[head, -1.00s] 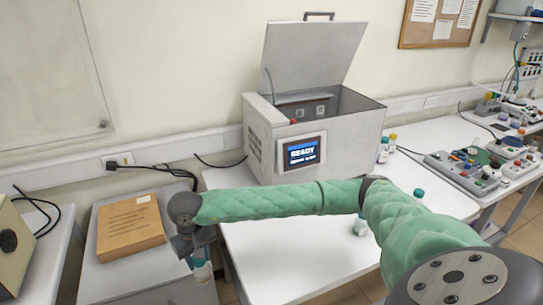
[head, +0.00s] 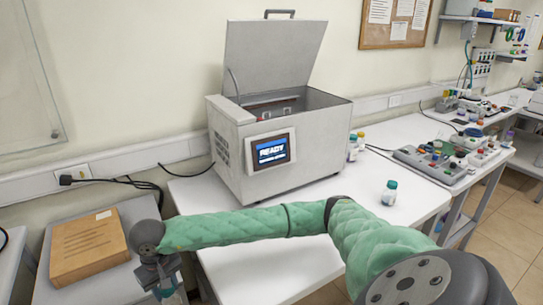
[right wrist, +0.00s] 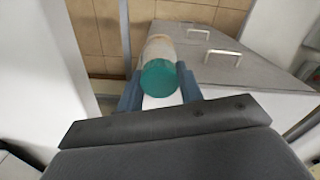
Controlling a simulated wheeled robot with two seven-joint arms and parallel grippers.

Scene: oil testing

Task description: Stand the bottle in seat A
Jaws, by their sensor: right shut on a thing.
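My right gripper (head: 168,280) is low at the left of the head view, over the gap beside the white table. It is shut on a bottle with a teal cap (right wrist: 158,75), which sits between the fingers in the right wrist view. In the head view the held bottle (head: 172,297) is partly cut off at the bottom edge. The grey machine (head: 300,150) stands on the table with its lid raised and its screen reading READY. Small pale labels (head: 285,107) show inside it, too small to read, so I cannot tell which seat is A. My left gripper is out of view.
Another teal-capped bottle (head: 390,193) stands on the white table (head: 420,200), and several more stand beside the machine (head: 353,148). A brown box (head: 90,248) lies on a grey surface at left. Control boxes (head: 435,165) occupy the right table. My right arm crosses the table front.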

